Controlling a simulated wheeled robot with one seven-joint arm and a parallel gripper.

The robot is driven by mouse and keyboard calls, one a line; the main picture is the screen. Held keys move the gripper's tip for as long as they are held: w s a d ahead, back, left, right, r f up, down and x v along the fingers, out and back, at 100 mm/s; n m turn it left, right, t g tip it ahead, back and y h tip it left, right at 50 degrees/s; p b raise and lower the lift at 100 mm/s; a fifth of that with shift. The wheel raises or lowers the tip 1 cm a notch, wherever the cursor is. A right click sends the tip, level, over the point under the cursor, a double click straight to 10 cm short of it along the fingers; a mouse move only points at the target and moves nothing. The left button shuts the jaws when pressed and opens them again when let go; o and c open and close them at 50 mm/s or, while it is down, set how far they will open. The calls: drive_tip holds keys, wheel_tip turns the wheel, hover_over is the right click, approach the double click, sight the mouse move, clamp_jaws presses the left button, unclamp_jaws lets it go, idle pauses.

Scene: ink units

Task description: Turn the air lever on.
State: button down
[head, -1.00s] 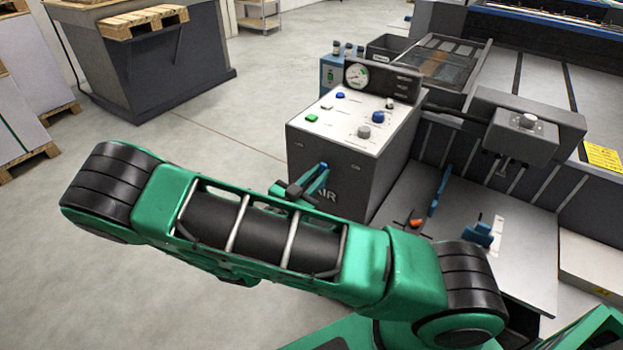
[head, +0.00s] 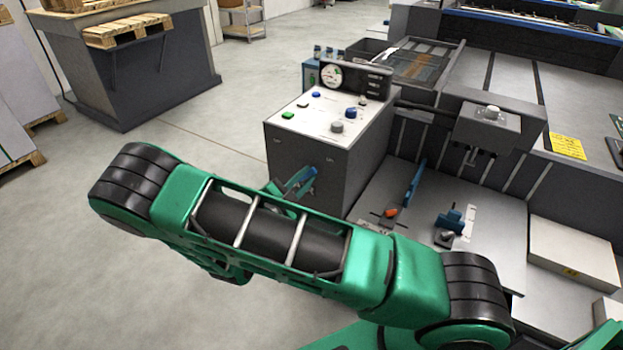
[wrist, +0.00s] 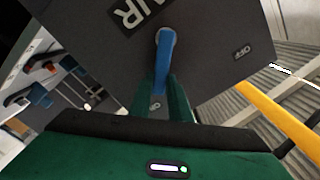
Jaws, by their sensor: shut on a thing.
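The air lever (wrist: 165,62) is a blue handle on the dark side face of the control box (head: 320,150). In the wrist view it runs from its pivot down between my green fingers, pointing away from the OFF label (wrist: 243,52). A small label (wrist: 155,104) lies beside the lever's free end, between the fingers; its word is too small to read. My gripper (wrist: 162,88) is shut on the lever. In the head view the lever (head: 306,177) shows beyond my arm, which partly hides my gripper (head: 287,188).
The box top carries a green button (head: 288,115), blue and grey knobs, and a gauge (head: 331,76). To its right is a metal table (head: 480,215) with blue-handled parts and an orange knob (head: 391,212). Open floor (head: 120,270) lies to the left.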

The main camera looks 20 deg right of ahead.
drive_tip(key=shift+a+f, duration=0.15)
drive_tip(key=shift+f, duration=0.1)
drive_tip(key=c, duration=1.8)
unclamp_jaws()
drive_tip(key=shift+o, duration=0.8)
drive_tip(key=shift+r, duration=0.1)
drive_tip(key=v, duration=1)
drive_tip(key=shift+s+a, duration=0.25)
